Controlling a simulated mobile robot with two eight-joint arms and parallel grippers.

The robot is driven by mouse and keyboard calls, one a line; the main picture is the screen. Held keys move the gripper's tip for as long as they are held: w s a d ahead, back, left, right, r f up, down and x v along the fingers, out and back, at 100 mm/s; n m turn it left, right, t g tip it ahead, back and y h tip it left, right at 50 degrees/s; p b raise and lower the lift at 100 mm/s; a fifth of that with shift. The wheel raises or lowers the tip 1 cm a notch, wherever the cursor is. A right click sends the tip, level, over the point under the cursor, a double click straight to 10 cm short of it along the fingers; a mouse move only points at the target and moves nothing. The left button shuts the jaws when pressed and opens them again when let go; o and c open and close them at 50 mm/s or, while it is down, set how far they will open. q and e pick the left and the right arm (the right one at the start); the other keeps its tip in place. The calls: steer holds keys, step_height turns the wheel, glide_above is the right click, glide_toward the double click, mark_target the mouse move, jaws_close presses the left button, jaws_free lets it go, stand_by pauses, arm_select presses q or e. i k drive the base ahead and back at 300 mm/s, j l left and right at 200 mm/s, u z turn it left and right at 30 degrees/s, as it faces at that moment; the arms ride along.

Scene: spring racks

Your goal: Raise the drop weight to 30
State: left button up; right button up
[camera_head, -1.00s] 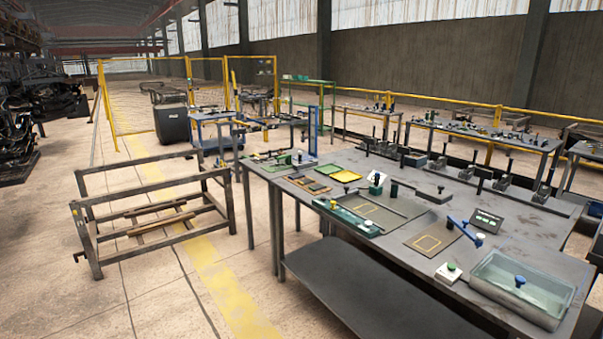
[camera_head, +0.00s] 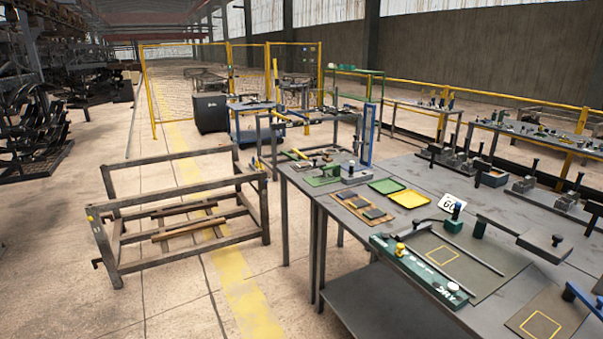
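A tall blue upright post (camera_head: 367,136) stands at the far left end of the grey workbench. The post may be the drop weight's guide, but I cannot make out the weight itself or any scale marks at this distance. A small white sign (camera_head: 452,203) on the bench appears to read "GO". Neither of my grippers is in view.
The workbench (camera_head: 410,171) carries a green tray (camera_head: 386,186), a yellow tray (camera_head: 410,199) and a green fixture (camera_head: 420,268). A low metal frame (camera_head: 188,222) stands on the floor to the left. Open floor lies between the frame and the bench.

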mark_target(356, 143)
steer(key=i+z, duration=0.1)
steer(key=i, duration=0.45)
steer(key=i+j+z, duration=0.1)
steer(key=i, duration=0.4)
steer(key=i+j+z, duration=0.1)
steer(key=i, duration=0.45)
steer(key=i+j+z, duration=0.15)
steer(key=i+z, duration=0.25)
steer(key=i+j+z, duration=0.2)
steer(key=z, duration=0.15)
steer(key=i+j+z, duration=0.25)
steer(key=z, duration=0.15)
